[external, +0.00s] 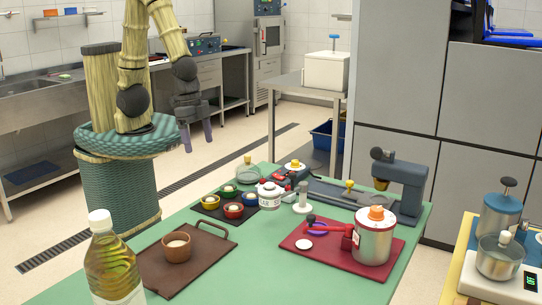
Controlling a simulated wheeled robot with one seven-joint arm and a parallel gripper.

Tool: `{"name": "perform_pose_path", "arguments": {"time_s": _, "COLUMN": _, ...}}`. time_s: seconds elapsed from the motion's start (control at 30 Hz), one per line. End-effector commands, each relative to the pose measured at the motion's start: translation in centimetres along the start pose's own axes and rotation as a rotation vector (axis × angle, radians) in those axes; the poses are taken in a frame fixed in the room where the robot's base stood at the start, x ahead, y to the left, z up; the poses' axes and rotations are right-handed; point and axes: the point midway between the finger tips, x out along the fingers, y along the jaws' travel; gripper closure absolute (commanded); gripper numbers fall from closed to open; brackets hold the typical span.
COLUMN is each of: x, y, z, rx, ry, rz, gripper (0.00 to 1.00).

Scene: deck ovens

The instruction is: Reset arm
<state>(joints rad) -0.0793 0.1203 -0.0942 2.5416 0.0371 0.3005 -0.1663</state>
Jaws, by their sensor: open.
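My gripper (196,137) hangs at the end of my folded arm, to the left of the green table (340,285) and above the floor. Its two fingers point down with a gap between them. Nothing shows between them. The gripper is apart from the table and everything on it.
On the table stand a bottle (113,262), a brown tray (215,240) with a bowl (177,246), small coloured bowls on a dark mat, a white pot (270,196), and a red tray (300,263) with a metal canister (373,240). Floor left of the table is clear.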

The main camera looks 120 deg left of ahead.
Motion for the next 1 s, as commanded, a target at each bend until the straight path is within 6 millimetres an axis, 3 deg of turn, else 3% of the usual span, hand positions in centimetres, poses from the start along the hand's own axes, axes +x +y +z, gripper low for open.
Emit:
{"name": "perform_pose_path", "arguments": {"time_s": 0.1, "x": -2.3, "y": -0.2, "z": 0.3, "rx": 0.082, "ry": 0.042, "rz": -0.001, "gripper": 0.16}}
{"name": "perform_pose_path", "arguments": {"time_s": 0.2, "x": -3.0, "y": -0.3, "z": 0.5, "rx": 0.113, "ry": 0.052, "rz": 0.001, "gripper": 0.16}}
{"name": "perform_pose_path", "arguments": {"time_s": 0.5, "x": -3.1, "y": -0.3, "z": 0.5, "rx": 0.12, "ry": 0.051, "rz": 0.001, "gripper": 0.16}}
{"name": "perform_pose_path", "arguments": {"time_s": 0.67, "x": -4.5, "y": -0.3, "z": 0.2, "rx": 0.119, "ry": 0.052, "rz": 0.001, "gripper": 0.16}}
{"name": "perform_pose_path", "arguments": {"time_s": 1.0, "x": -4.2, "y": -0.3, "z": 0.3, "rx": 0.119, "ry": 0.052, "rz": 0.0, "gripper": 0.16}}
